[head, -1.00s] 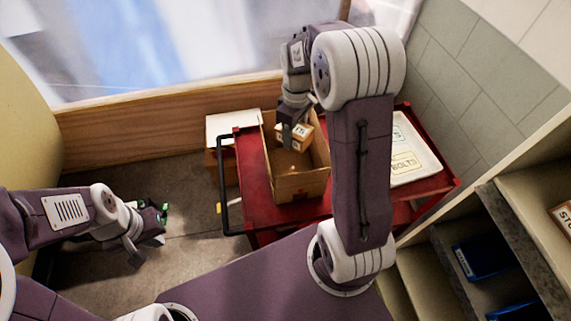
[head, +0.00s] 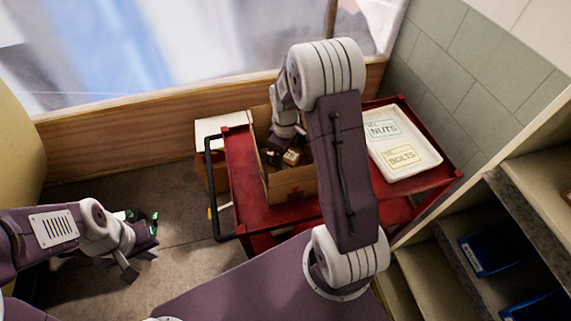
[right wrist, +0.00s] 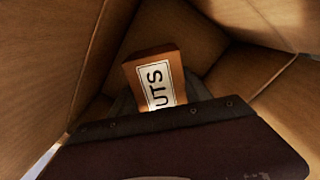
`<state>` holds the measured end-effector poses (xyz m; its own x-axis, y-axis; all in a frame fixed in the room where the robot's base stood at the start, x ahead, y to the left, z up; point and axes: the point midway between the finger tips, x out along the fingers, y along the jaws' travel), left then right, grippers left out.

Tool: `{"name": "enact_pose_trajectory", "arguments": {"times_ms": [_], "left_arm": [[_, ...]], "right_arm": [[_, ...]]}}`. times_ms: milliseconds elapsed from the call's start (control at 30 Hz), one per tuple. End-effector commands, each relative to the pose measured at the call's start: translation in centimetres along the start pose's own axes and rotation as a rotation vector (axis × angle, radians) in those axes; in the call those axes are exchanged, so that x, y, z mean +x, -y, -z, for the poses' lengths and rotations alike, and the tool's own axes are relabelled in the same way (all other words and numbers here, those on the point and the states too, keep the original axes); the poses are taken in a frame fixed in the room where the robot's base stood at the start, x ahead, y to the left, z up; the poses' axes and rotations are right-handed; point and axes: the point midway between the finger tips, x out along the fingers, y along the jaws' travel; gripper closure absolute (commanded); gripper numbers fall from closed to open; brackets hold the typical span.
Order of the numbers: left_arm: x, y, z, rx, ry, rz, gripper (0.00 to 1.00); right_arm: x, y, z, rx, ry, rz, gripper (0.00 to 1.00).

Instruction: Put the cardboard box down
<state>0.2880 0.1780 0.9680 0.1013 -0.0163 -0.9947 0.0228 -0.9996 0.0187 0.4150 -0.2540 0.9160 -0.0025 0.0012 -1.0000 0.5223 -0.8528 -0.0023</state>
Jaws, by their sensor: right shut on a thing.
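A small brown cardboard box (head: 292,157) with a white label ending in "UTS" is held in my right gripper (head: 280,154). In the right wrist view the small box (right wrist: 155,80) stands out past the jaws, with tan cardboard walls around it. My right gripper is shut on it and is down inside a larger open cardboard box (head: 291,190). That larger box sits on the red cart (head: 245,185). I cannot tell whether the small box touches the larger box's floor. My left gripper (head: 142,262) is open and empty, low at the left, away from the cart.
A white tray (head: 425,160) with NUTS and BOLTS labels lies on the cart's right side. A black handle (head: 212,200) is at the cart's left end. Shelves with blue bins (head: 490,252) stand at the right. A wooden ledge (head: 110,127) runs behind.

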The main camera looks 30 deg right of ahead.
Motion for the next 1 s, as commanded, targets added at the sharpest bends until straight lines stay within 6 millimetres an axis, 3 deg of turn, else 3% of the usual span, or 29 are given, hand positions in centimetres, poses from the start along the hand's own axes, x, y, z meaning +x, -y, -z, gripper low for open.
{"name": "enact_pose_trajectory", "arguments": {"times_ms": [233,600,633,700,1000], "left_arm": [[0.1,0.0,0.0,0.0,0.0,0.0,1.0],[0.4,0.0,0.0,0.0,0.0,0.0,1.0],[0.4,0.0,0.0,0.0,0.0,0.0,1.0],[0.3,0.0,0.0,0.0,0.0,0.0,1.0],[0.2,0.0,0.0,0.0,0.0,0.0,1.0]], "right_arm": [[3.5,0.1,-0.1,0.0,0.002,0.002,1.0],[4.0,0.0,0.0,0.0,-0.001,0.0,1.0],[4.0,0.0,0.0,0.0,0.0,0.0,0.41],[3.9,0.0,0.0,0.0,0.0,0.0,0.22],[3.8,0.0,0.0,0.0,0.0,0.0,0.22]]}}
